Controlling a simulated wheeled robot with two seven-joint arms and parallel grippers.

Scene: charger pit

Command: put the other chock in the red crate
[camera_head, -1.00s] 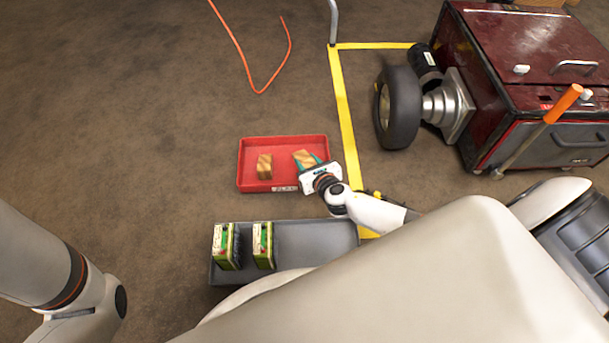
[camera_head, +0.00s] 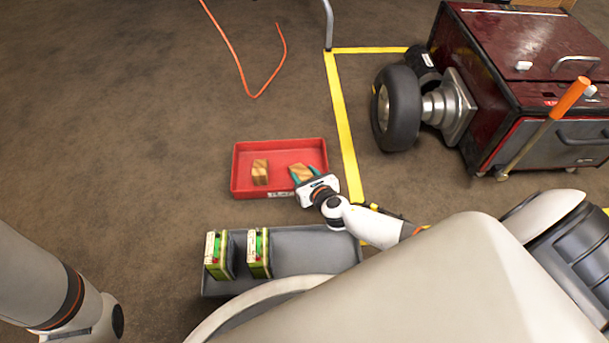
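The red crate (camera_head: 237,183) lies on the floor near the picture's middle. One wooden chock (camera_head: 260,172) rests inside it, left of the middle, apart from my gripper.
A grey tray (camera_head: 310,262) holding two green-and-yellow boxes (camera_head: 217,256) is below the crate. Yellow floor tape (camera_head: 342,115) runs right of the crate. A dark red wheeled cart (camera_head: 520,75) stands at the upper right. An orange cable (camera_head: 236,58) lies above. Floor on the left is clear.

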